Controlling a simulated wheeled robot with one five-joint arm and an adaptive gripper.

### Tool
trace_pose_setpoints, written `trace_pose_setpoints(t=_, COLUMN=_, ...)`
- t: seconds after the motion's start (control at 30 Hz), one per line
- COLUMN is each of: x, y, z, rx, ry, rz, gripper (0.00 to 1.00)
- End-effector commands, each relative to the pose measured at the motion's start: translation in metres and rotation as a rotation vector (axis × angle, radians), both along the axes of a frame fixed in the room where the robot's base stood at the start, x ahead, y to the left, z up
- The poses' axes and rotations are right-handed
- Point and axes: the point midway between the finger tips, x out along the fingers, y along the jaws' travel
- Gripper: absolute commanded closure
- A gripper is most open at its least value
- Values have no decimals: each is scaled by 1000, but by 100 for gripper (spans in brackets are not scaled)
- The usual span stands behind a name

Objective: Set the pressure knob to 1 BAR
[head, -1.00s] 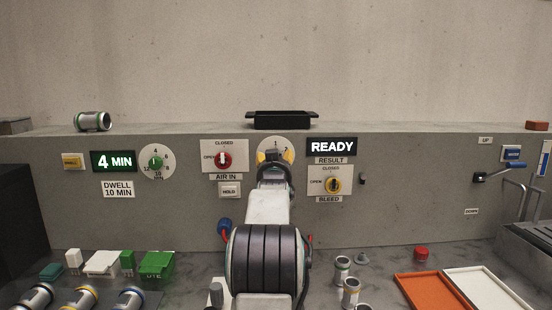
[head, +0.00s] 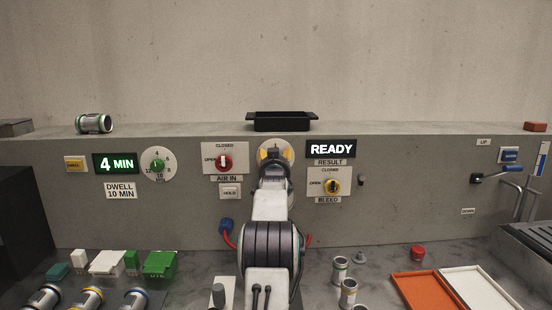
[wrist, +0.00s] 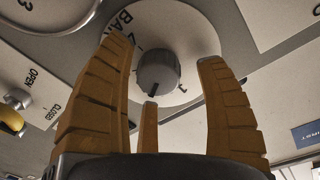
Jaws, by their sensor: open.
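The pressure knob (wrist: 158,72) is a dark grey round knob on a white dial plate (wrist: 180,25), seen at an angle in the wrist view. BAR and a few figures show on the plate, partly covered by a finger. My gripper (wrist: 163,56) is open, with orange-brown fingers on both sides of the knob and gaps between. In the head view, my gripper (head: 275,157) covers most of the dial (head: 284,145), and the knob is hidden there.
The air-in valve (head: 225,162) sits close left of the dial, and the bleed valve (head: 332,186) is at lower right. The READY display (head: 331,149) is just to the right. A black tray (head: 283,121) stands on the ledge above.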

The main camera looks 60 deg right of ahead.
Motion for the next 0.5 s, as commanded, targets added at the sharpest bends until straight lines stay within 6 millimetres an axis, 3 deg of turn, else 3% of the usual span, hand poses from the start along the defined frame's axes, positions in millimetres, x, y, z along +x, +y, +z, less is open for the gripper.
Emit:
trace_pose_setpoints(t=0.33, x=0, y=-1, z=0, rx=0, ry=0, rz=0, gripper=32)
trace_pose_setpoints(t=0.5, x=0, y=-1, z=0, rx=0, ry=0, rz=0, gripper=47)
